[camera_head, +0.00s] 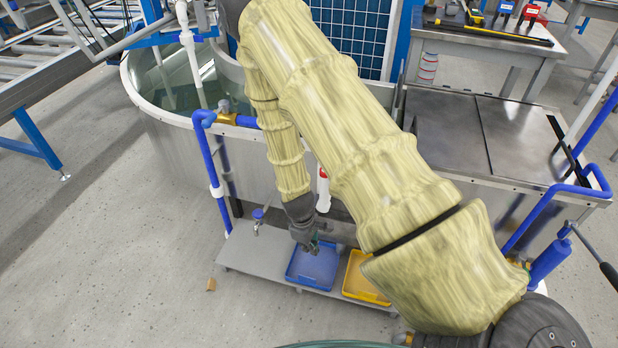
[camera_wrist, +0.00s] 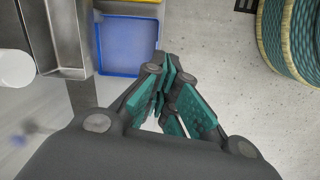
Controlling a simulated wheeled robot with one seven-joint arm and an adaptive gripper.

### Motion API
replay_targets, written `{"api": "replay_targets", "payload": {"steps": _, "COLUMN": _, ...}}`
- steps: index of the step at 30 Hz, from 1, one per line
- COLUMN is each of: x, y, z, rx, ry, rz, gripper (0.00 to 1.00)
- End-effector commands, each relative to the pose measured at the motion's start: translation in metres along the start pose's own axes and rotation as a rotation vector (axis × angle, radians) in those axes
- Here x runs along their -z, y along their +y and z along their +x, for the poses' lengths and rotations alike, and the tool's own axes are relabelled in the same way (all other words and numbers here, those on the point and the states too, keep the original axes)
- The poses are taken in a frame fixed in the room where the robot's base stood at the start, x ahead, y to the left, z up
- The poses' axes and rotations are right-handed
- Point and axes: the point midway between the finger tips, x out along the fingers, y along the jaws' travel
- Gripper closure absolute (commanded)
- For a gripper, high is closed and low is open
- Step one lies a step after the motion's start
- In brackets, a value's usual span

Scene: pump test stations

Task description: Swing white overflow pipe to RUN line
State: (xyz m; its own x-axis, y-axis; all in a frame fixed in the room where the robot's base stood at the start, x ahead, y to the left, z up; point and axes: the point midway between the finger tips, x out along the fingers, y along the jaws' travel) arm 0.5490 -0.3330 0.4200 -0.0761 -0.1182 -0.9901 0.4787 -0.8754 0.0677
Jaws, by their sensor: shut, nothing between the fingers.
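A short white pipe (camera_head: 323,192) with a red band at its top hangs at the tank's front, just right of my forearm and partly hidden by it. A white rounded end, probably of this pipe, shows at the left edge of the wrist view (camera_wrist: 14,69). My gripper (camera_head: 309,246) is shut and empty, pointing down over the blue tray (camera_head: 325,270). It is apart from the white pipe, below and left of it in the head view. In the wrist view its teal-padded fingers (camera_wrist: 170,78) come together beside the blue tray (camera_wrist: 128,45). I cannot make out a RUN marking.
A yellow tray (camera_head: 362,282) sits beside the blue one on a low grey shelf (camera_head: 245,255). The round tank (camera_head: 160,115) and blue pipes (camera_head: 208,160) stand behind. A coiled green hose (camera_wrist: 293,40) lies at right in the wrist view. Floor at left is mostly clear.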

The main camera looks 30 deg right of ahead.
Motion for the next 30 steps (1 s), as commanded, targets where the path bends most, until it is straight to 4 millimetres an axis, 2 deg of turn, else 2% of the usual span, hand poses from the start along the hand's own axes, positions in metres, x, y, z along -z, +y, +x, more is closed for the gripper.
{"api": "replay_targets", "payload": {"steps": 1, "x": 0.020, "y": 0.028, "z": -0.024, "rx": -0.014, "ry": -0.003, "rz": -0.049, "gripper": 1.00}}
{"api": "replay_targets", "payload": {"steps": 6, "x": 0.062, "y": 0.100, "z": -0.099, "rx": -0.023, "ry": -0.049, "rz": -0.220, "gripper": 1.00}}
{"api": "replay_targets", "payload": {"steps": 9, "x": 0.077, "y": 0.131, "z": -0.141, "rx": -0.022, "ry": -0.072, "rz": -0.298, "gripper": 1.00}}
{"api": "replay_targets", "payload": {"steps": 12, "x": 0.086, "y": 0.152, "z": -0.173, "rx": -0.017, "ry": -0.088, "rz": -0.357, "gripper": 1.00}}
{"api": "replay_targets", "payload": {"steps": 15, "x": 0.090, "y": 0.164, "z": -0.193, "rx": -0.012, "ry": -0.099, "rz": -0.390, "gripper": 1.00}}
{"api": "replay_targets", "payload": {"steps": 18, "x": 0.091, "y": 0.169, "z": -0.200, "rx": -0.009, "ry": -0.104, "rz": -0.407, "gripper": 1.00}}
{"api": "replay_targets", "payload": {"steps": 20, "x": 0.091, "y": 0.170, "z": -0.198, "rx": -0.008, "ry": -0.106, "rz": -0.410, "gripper": 1.00}}
{"api": "replay_targets", "payload": {"steps": 30, "x": 0.086, "y": 0.171, "z": -0.149, "rx": -0.006, "ry": -0.107, "rz": -0.409, "gripper": 1.00}}
